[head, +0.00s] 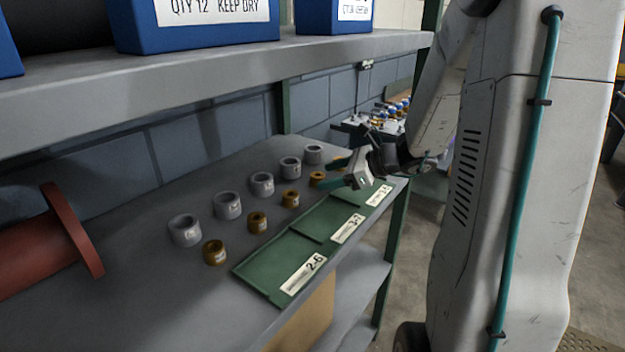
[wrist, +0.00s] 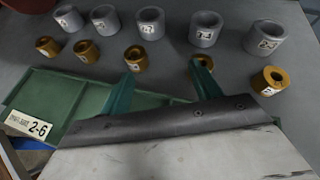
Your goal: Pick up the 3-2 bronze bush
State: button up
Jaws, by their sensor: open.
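Several bronze bushes stand in a row on the grey bench, each with a small label. None reads clearly as 3-2. In the wrist view a bronze bush (wrist: 136,60) stands just beyond the gap between the fingers, another (wrist: 206,62) is partly hidden by the right fingertip, and another (wrist: 270,80) stands to the right. The near-end bronze bush (head: 214,253) is clear in the head view. My gripper (head: 333,174) is open and empty at the far end of the row, its teal fingers also in the wrist view (wrist: 162,74).
Several larger grey bushes (head: 228,206) stand behind the bronze row. A green tray (head: 290,250) with numbered label strips lies along the bench's front edge. A shelf (head: 300,57) with blue bins (head: 190,35) overhangs the bench. A red flanged cylinder (head: 72,232) lies at left.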

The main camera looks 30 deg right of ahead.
aim_at(324, 176)
jog(key=d+m, duration=0.1)
jog(key=d+f+m+t+h, duration=0.1)
jog(key=d, duration=0.1)
jog(key=w+d+f+m, duration=0.1)
jog(key=d, duration=0.1)
jog(key=shift+t, duration=0.3)
jog(key=shift+w+d+f+m+h, duration=0.15)
jog(key=shift+w+m+h, duration=0.05)
jog(key=shift+m+h, duration=0.1)
jog(key=x, duration=0.7)
jog(key=shift+w+d, duration=0.1)
jog(key=shift+w, duration=0.1)
jog(key=c, duration=1.3)
